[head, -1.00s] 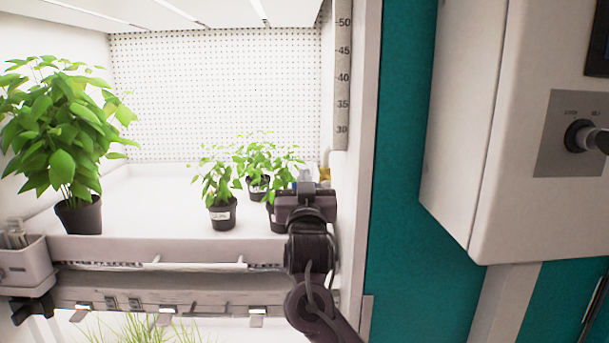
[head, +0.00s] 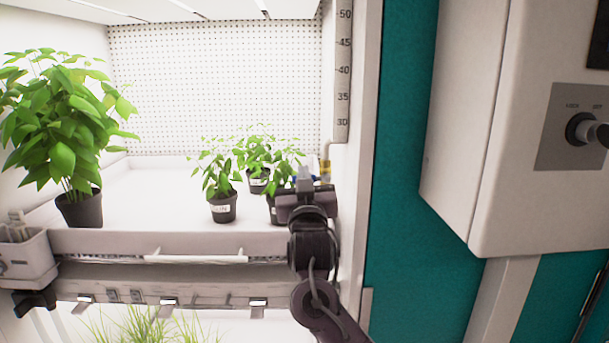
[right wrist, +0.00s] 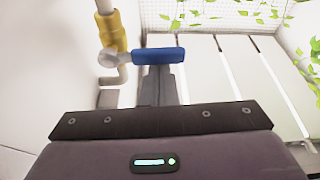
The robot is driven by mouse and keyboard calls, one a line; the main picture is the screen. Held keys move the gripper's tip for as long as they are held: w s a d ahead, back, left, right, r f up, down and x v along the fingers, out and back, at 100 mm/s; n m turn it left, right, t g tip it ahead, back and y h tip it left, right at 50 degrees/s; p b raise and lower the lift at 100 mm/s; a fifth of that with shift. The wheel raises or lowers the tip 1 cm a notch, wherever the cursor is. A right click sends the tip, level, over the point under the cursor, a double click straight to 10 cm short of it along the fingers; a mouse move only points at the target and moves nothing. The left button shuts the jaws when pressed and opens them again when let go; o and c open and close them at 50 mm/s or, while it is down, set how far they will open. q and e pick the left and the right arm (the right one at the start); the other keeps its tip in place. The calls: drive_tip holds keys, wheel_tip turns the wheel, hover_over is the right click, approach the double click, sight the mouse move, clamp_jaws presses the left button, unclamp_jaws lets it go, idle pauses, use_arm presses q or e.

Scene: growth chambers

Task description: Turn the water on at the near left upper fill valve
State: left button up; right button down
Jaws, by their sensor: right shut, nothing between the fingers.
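The fill valve has a brass-yellow body (head: 325,171) on the chamber's right wall, behind the tray's right end. In the right wrist view the valve body (right wrist: 112,35) sits on an upright pipe, and its blue lever (right wrist: 158,56) points sideways to the right, across the pipe. My right gripper (head: 304,180) is shut and empty at the lever. In the right wrist view its fingers (right wrist: 168,84) reach up to the lever, which hides their tips. I cannot tell whether they touch it. My left gripper is not in view.
Small potted plants (head: 222,205) stand on the white tray (head: 150,241) just left of my gripper. A large potted plant (head: 80,206) is at the left. A grey control box (head: 462,130) juts out at the right. The tray's middle is bare.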

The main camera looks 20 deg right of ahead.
drive_tip(key=shift+f+n, duration=0.15)
drive_tip(key=shift+n, duration=0.25)
drive_tip(key=f+n+y, duration=0.1)
drive_tip(key=n, duration=0.1)
drive_tip(key=f+n+y, duration=0.1)
drive_tip(key=n, duration=0.1)
drive_tip(key=f+n+y, duration=0.1)
drive_tip(key=n, duration=0.1)
drive_tip(key=shift+d+f, duration=0.2)
drive_tip(key=shift+f, duration=0.1)
drive_tip(key=shift+s+d+f+b, duration=0.1)
drive_tip(key=shift+d+f+b, duration=0.1)
drive_tip(key=shift+b, duration=0.2)
drive_tip(key=shift+r, duration=0.1)
